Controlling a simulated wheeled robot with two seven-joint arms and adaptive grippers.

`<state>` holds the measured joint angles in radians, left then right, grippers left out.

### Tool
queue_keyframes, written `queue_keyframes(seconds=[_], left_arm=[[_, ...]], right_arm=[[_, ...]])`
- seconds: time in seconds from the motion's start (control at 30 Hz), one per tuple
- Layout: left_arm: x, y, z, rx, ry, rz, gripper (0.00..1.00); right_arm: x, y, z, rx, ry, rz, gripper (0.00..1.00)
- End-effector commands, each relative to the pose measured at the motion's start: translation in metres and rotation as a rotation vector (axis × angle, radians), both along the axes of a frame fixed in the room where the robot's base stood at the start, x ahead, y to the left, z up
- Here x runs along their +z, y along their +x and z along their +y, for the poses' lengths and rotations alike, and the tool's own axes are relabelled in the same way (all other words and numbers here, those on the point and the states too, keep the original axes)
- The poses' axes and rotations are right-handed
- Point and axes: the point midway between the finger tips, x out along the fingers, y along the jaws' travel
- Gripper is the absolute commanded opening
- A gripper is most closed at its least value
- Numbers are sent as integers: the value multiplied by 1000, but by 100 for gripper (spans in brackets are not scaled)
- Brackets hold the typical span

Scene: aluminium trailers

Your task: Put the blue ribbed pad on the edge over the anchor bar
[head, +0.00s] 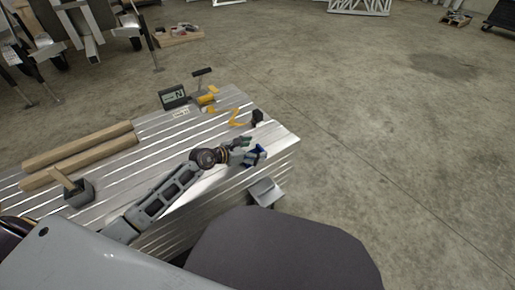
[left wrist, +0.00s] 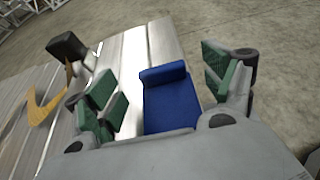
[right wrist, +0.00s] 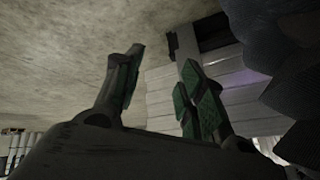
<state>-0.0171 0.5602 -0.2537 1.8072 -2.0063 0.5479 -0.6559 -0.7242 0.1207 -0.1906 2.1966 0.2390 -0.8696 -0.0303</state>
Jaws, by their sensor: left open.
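The blue ribbed pad (head: 260,156) is at the near right corner of the aluminium trailer deck (head: 225,150), by its edge. In the left wrist view the pad (left wrist: 170,100) has a flat face and a raised rounded strip at its far end. My left gripper (head: 248,151) is open, with its green-padded fingers (left wrist: 162,85) on either side of the pad and gaps showing. My right gripper (right wrist: 160,80) is open and empty, below deck level beside slatted metal. I cannot tell for certain which part is the anchor bar.
Two wooden beams (head: 80,145) and a grey block with a wooden handle (head: 78,190) lie on the deck's left. A small sign (head: 174,97), a yellow roll (head: 207,100), a bent yellow piece (head: 237,118) and a black block (head: 257,116) are farther back. A metal bracket (head: 266,192) sticks out below the edge.

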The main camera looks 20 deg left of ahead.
Motion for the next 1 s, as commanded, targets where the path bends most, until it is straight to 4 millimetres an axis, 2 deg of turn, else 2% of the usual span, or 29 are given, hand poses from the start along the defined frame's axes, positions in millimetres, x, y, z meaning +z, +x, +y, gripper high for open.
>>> queue_keyframes(seconds=[0.43,1.0], left_arm=[[18,-33,25,-1,0,1,83],[35,-66,51,0,1,-1,83]], right_arm=[[30,3,-3,17,-32,26,40],[51,3,-8,39,-73,62,40]])
